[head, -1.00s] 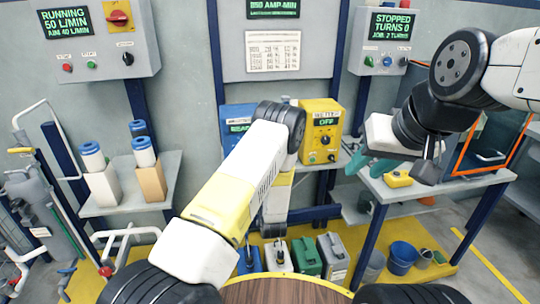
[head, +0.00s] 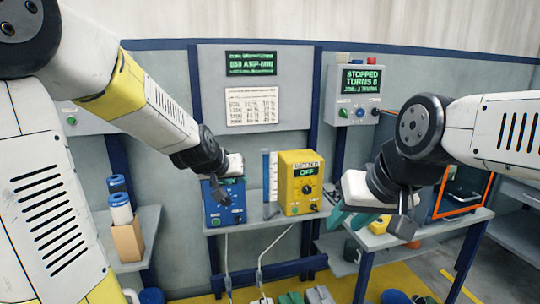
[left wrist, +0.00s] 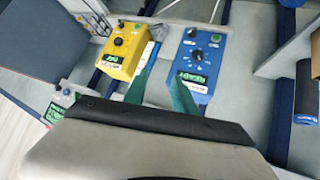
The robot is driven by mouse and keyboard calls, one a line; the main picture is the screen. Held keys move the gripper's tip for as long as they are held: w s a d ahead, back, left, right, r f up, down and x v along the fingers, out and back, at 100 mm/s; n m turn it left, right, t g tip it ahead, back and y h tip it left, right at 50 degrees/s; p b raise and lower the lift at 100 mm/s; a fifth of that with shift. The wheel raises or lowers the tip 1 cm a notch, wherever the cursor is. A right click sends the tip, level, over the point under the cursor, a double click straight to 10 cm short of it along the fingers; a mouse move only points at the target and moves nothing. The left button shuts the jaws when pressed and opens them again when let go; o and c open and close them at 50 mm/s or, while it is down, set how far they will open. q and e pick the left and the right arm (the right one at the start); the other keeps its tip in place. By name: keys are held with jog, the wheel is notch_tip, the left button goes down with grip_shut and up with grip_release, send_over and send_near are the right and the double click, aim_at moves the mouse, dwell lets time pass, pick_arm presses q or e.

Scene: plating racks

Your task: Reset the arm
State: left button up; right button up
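My left gripper (head: 220,190) hangs in front of the blue box (head: 228,212) on the back shelf in the head view. In the left wrist view my left gripper (left wrist: 165,88) shows two green fingers apart with nothing between them. One finger overlaps the blue box (left wrist: 197,62) in that picture; I cannot tell whether they touch. My right gripper (head: 350,217) is at the right in the head view, pointing down to the left. Its teal fingers are apart and appear empty.
A yellow box reading OFF (head: 298,183) stands right of the blue box. A grey panel reading STOPPED (head: 354,95) hangs on the wall. A yellow object (head: 379,224) sits on the right table (head: 440,227), close to my right gripper.

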pick_arm(q)
jog(key=s+a+r+g, duration=0.1)
jog(key=s+a, duration=0.1)
jog(key=s, duration=1)
jog(key=s+a+r+g, duration=0.2)
jog(key=s, duration=1.1)
jog(key=shift+a+r+g, duration=0.2)
jog(key=shift+r+g, duration=0.05)
jog(key=shift+g, duration=0.05)
jog(key=shift+w, duration=0.1)
